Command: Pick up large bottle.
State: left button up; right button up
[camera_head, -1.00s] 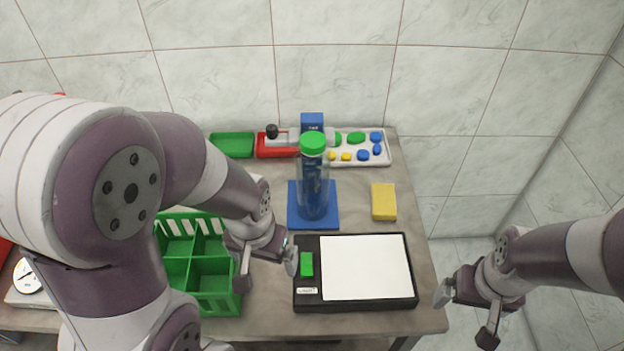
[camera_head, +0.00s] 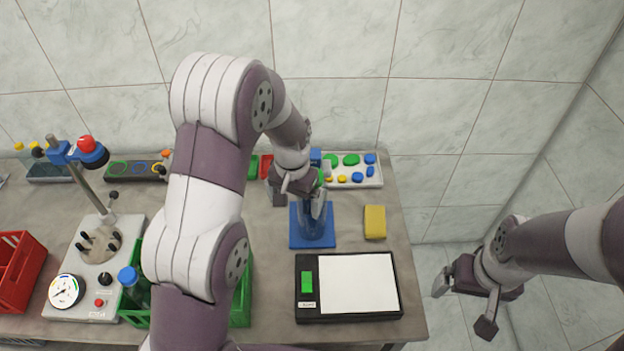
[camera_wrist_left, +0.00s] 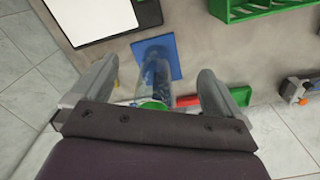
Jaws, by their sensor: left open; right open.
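The large bottle (camera_head: 313,222) is clear with blue contents and a green cap. It stands upright on a blue square mat (camera_head: 330,240). In the head view my left gripper (camera_head: 302,200) covers much of its upper part. In the left wrist view the bottle (camera_wrist_left: 157,77) lies between the two spread fingers of my left gripper (camera_wrist_left: 150,90), with its green cap (camera_wrist_left: 153,105) near the palm. The fingers are open and not visibly pressed on it. My right gripper (camera_head: 462,308) is open and empty, to the right of the table.
A black-framed white pad (camera_head: 358,283) lies in front of the mat, and a yellow block (camera_head: 375,222) to its right. A white tray of coloured caps (camera_head: 366,182) is behind. A green crate (camera_head: 241,300), partly behind my left arm, and a gauge device (camera_head: 85,285) stand left.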

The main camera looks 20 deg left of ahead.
pick_arm(q)
jog(key=w+r, duration=0.1)
jog(key=w, duration=0.2)
jog(key=w+r+m+p, duration=0.1)
jog(key=w, duration=0.2)
jog(key=w+r+m, duration=0.1)
jog(key=w, duration=0.2)
jog(key=shift+d+r+p, duration=0.15)
jog(key=shift+d+p, duration=0.05)
jog(key=shift+p, duration=0.15)
jog(key=shift+w+r+m+b, duration=0.45)
jog(key=shift+w+r+m, duration=0.35)
jog(key=shift+w+r, duration=0.25)
jog(key=f, duration=0.3)
jog(key=shift+s, duration=0.4)
jog(key=f, duration=0.1)
jog(key=f+p, duration=0.2)
jog(key=f, duration=0.1)
jog(key=shift+w+f, duration=0.1)
jog(key=shift+w, duration=0.2)
jog(key=f+p, duration=0.2)
jog(key=f, duration=0.1)
jog(key=f+p, duration=0.1)
jog(key=shift+d+f, duration=0.35)
jog(key=shift+w+f, duration=0.1)
jog(key=shift+f, duration=0.3)
pick_arm(e)
notch_tip(320, 180, up, 9)
